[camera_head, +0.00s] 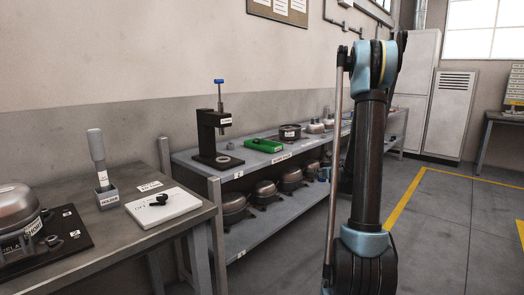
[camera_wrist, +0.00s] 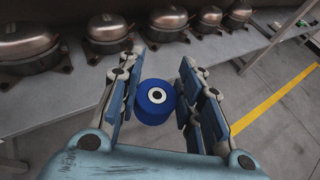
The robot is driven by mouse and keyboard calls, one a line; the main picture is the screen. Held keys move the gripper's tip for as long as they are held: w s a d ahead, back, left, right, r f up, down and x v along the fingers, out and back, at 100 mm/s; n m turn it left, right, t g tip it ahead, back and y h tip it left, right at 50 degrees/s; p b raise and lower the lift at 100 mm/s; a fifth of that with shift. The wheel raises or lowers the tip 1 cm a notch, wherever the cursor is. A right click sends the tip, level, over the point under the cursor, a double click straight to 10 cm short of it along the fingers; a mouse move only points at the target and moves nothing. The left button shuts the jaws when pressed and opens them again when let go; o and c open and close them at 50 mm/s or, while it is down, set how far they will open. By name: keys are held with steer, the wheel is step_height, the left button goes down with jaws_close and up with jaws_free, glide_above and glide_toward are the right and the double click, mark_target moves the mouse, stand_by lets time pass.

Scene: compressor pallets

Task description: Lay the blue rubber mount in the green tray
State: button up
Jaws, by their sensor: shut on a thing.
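The blue rubber mount (camera_wrist: 153,101) is a short round block with a pale ring and a dark centre on its face. It sits between the two fingers of my gripper (camera_wrist: 161,92) in the wrist view, and the gripper is shut on it. The green tray (camera_head: 265,145) lies on the top of the long grey bench in the head view, right of the black press stand. The tray does not show in the wrist view. In the head view my arm hides most of my gripper.
The bench (camera_head: 225,172) has a lower shelf with several compressors (camera_head: 265,195), also seen in the wrist view (camera_wrist: 107,30). Floor is clear around the yellow line (camera_head: 408,195).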

steer(key=shift+w+a, duration=0.1)
steer(key=shift+a, duration=0.2)
